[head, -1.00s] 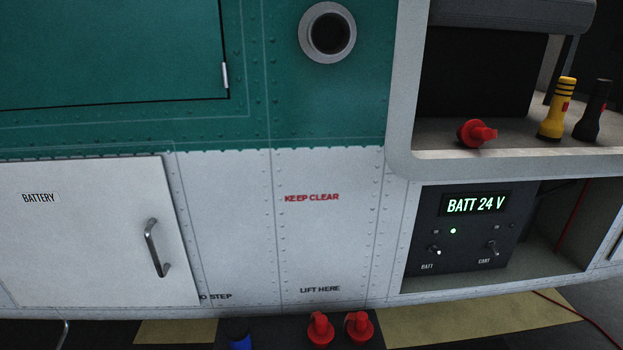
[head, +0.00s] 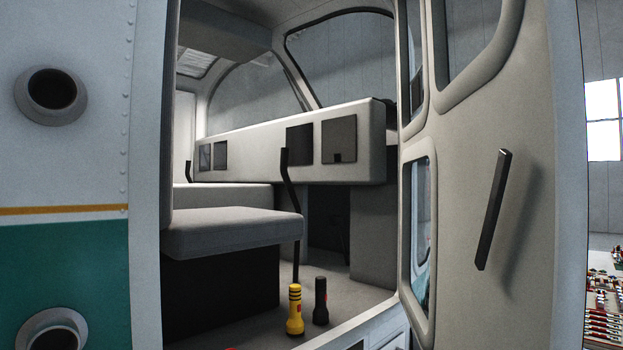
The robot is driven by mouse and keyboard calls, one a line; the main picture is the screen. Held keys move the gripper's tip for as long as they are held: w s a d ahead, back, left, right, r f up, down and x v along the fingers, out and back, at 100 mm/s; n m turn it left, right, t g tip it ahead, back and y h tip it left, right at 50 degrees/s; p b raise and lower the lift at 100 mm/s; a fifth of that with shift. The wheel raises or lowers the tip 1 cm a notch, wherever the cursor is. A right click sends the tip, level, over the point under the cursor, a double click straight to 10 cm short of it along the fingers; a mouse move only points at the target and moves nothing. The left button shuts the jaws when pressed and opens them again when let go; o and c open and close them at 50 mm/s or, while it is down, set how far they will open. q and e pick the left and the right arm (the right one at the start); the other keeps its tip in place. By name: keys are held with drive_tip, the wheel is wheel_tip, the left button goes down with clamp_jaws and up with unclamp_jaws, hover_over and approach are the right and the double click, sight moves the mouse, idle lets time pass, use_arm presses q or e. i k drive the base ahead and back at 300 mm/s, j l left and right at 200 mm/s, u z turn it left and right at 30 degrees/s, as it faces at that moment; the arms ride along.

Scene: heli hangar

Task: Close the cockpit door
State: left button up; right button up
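The cockpit door (head: 548,190) stands open on the right side of the head view, swung outward from the cockpit opening. Its inner face shows, with a dark slanted bar handle (head: 492,210) and window cutouts. The door frame's left edge (head: 146,170) runs down the left of the opening. Through the opening I see a grey seat (head: 235,230) and the instrument panel (head: 285,143). Neither of my grippers is in view.
A yellow flashlight (head: 295,310) and a black flashlight (head: 320,301) stand upright on the cockpit floor near the sill. Two round ports (head: 50,90) are on the fuselage at left.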

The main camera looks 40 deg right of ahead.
sight(477, 79)
drive_tip(key=k+l+z, duration=0.1)
drive_tip(key=l+z, duration=0.75)
drive_tip(key=l, duration=0.3)
drive_tip(key=i+l+z, duration=0.1)
drive_tip(key=l+z, duration=0.35)
drive_tip(key=l, duration=0.1)
